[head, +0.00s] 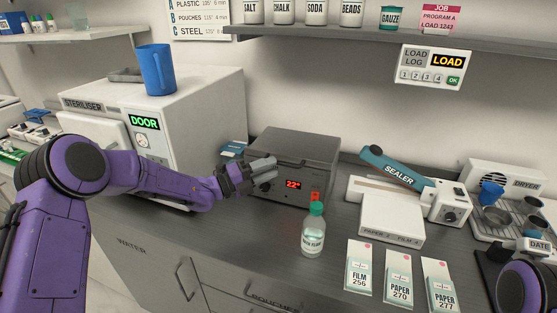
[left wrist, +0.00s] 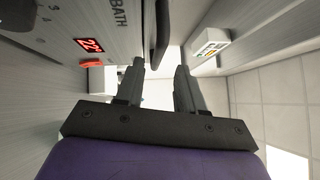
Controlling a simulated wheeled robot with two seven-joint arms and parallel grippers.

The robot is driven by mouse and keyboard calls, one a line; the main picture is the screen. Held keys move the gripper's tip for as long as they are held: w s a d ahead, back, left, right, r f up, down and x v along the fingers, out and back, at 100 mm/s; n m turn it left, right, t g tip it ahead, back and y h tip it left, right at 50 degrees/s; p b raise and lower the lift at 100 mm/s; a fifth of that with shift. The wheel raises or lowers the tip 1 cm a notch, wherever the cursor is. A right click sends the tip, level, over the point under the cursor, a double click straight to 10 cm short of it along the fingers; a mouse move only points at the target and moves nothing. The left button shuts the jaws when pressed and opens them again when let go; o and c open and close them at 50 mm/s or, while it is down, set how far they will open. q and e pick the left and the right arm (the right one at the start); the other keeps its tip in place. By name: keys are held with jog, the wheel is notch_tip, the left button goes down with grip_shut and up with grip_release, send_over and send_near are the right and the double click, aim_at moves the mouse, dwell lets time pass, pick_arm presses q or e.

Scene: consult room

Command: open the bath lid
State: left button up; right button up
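The bath (head: 292,185) is a dark grey box on the counter with a red 22° display, and its flat lid (head: 290,146) lies closed on top. My left gripper (head: 264,170) is at the front left of the bath, just below the lid's front edge. In the left wrist view, the left gripper (left wrist: 160,72) is open, its two fingers apart. A dark handle bar (left wrist: 163,32) on the bath's front reaches into the gap between the fingertips; I cannot tell whether it touches them. The bath's front face (left wrist: 112,30) is beside the left finger. My right gripper is not in view.
A water flask (head: 313,232) with a green cap stands in front of the bath. The steriliser (head: 190,110), with a blue jug (head: 156,70) on top, is to the left. The sealer (head: 395,168) is to the right. A shelf (head: 400,38) runs above.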

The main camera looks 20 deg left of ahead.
pick_arm(q)
jog(key=x, duration=0.3)
jog(key=shift+w+f+p, duration=0.1)
jog(key=shift+p, duration=0.2)
